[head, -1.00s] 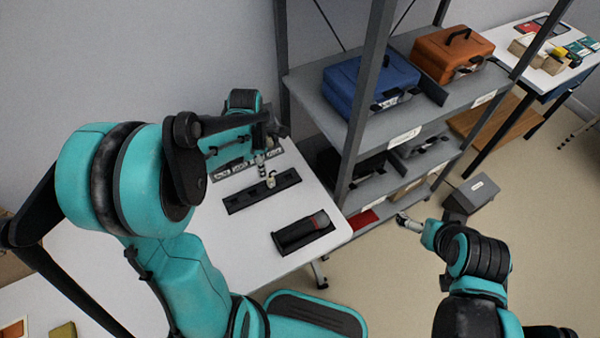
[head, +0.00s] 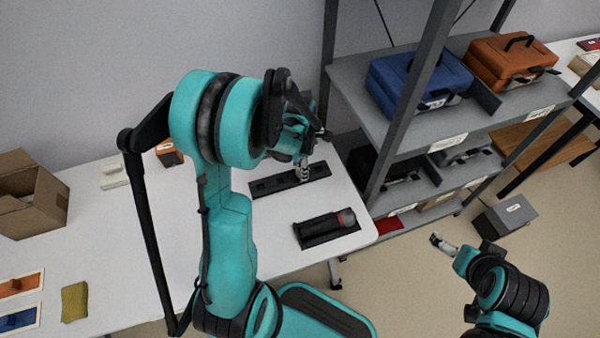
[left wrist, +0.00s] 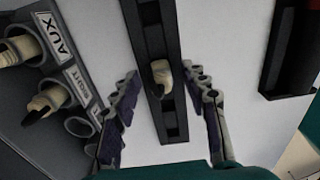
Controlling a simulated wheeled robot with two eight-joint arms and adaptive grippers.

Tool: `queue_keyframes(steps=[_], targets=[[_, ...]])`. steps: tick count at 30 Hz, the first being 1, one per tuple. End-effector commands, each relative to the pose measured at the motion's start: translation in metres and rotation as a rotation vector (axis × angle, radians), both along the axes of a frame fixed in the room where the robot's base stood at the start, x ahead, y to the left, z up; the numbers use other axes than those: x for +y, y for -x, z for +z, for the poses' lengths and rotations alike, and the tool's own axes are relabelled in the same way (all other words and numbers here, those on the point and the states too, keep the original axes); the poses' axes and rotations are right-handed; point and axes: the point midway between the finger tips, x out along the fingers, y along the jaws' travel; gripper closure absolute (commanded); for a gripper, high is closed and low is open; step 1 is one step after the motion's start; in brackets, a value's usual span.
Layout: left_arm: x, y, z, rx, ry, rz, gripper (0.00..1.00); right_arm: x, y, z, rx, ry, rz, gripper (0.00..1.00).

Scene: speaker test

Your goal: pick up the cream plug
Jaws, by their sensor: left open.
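The cream plug (left wrist: 160,78) stands in a slot of the black strip holder (left wrist: 174,106) in the left wrist view. My left gripper (left wrist: 161,70) is open, with one finger on each side of the plug in that picture; I see no contact. In the head view my left gripper (head: 303,172) is over the black strip holder (head: 268,188) on the white table and hides the plug. My right gripper (head: 439,242) is off to the right above the floor, away from the table; its jaw state is too small to tell.
In the left wrist view, a grey socket panel (left wrist: 83,88) with cream plugs and an "AUX" label is close on the left. A dark tray (head: 345,231) with a red-banded cylinder lies nearer the table's front. A shelf unit (head: 398,112) with cases stands right of the table.

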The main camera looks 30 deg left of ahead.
Motion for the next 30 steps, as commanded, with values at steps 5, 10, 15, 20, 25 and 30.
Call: queue_keyframes(steps=[5, 10, 15, 20, 25, 30], targets=[[0.000, 0.000, 0.002, 0.000, 0.000, 0.000, 0.74, 0.000, 0.000, 0.001, 0.000, 0.000, 0.000, 0.00], [0.000, 0.000, 0.002, 0.000, 0.000, 0.000, 1.00, 0.000, 0.000, 0.001, 0.000, 0.000, 0.000, 0.00], [0.000, 0.000, 0.002, 0.000, 0.000, 0.000, 1.00, 0.000, 0.000, 0.001, 0.000, 0.000, 0.000, 0.00], [0.000, 0.000, 0.008, 0.000, 0.000, 0.000, 1.00, 0.000, 0.000, 0.005, 0.000, 0.000, 0.000, 0.00], [0.000, 0.000, 0.040, 0.000, 0.000, 0.000, 1.00, 0.000, 0.000, 0.021, 0.000, 0.000, 0.000, 0.00], [0.000, 0.000, 0.076, 0.000, 0.000, 0.000, 1.00, 0.000, 0.000, 0.036, 0.000, 0.000, 0.000, 0.00]])
